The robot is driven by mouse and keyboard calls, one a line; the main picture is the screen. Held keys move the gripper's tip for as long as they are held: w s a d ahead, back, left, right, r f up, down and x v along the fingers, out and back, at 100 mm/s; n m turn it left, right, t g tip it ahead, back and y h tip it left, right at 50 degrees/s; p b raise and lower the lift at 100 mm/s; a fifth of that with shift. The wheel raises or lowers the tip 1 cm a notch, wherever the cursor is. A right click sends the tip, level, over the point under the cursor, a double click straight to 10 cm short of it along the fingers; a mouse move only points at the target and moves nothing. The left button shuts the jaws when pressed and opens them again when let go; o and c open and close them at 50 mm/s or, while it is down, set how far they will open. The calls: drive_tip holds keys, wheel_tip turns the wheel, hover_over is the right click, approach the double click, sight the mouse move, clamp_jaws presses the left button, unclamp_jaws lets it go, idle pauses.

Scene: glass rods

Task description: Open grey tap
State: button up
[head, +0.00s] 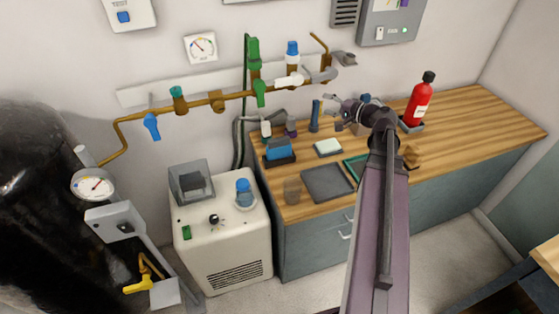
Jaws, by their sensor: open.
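A grey, rounded lever-like part (343,76) shows at the right end of the brown wall pipe (200,103); it looks like the grey tap, but I cannot tell its setting. My gripper (327,105) is open and points left, over the back of the wooden counter. In the picture it is below and slightly left of the grey part, apart from it. Nothing shows between its fingers. My arm comes up from the bottom and hides part of the counter.
The pipe also carries a blue lever (151,126), a green lever (259,92) and a white lever (289,81). A red extinguisher (418,101) stands right of my wrist. The counter (465,118) is clear at right. A white machine (215,228) stands left.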

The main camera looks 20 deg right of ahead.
drive_tip(key=s+a+f+n+g+h, duration=0.1)
drive_tip(key=s+a+f+n+g, duration=0.3)
drive_tip(key=a, duration=0.5)
drive_tip(key=s+a+f+n+g+h, duration=0.2)
drive_tip(key=s+a+f+n+g, duration=0.1)
drive_tip(key=a+f+g, duration=0.3)
drive_tip(key=shift+s+a+f+n+h, duration=0.35)
drive_tip(key=shift+a+f, duration=0.85)
drive_tip(key=shift+a, duration=0.65)
drive_tip(key=shift+r+p, duration=0.15)
drive_tip(key=shift+p, duration=0.2)
drive_tip(key=c, duration=0.7)
drive_tip(key=shift+w+d+r, duration=0.15)
drive_tip(key=shift+r, duration=0.05)
clamp_jaws()
drive_tip(key=w+d+r+n+h+p, duration=0.1)
drive_tip(key=w+d+r+p, duration=0.4)
drive_tip(key=r+p, duration=0.5)
drive_tip(key=w+d+r+n+h+p, duration=0.1)
drive_tip(key=w+d+r+p, duration=0.4)
drive_tip(key=r+p, duration=0.6)
drive_tip(key=w+d+r+n+h+p, duration=0.1)
drive_tip(key=w+d+r+h+p, duration=0.2)
drive_tip(key=w+d+r+p, duration=0.3)
drive_tip(key=shift+d+r+p, duration=0.95)
drive_tip(key=shift+r+p, duration=1.25)
drive_tip(key=shift+p, duration=0.95)
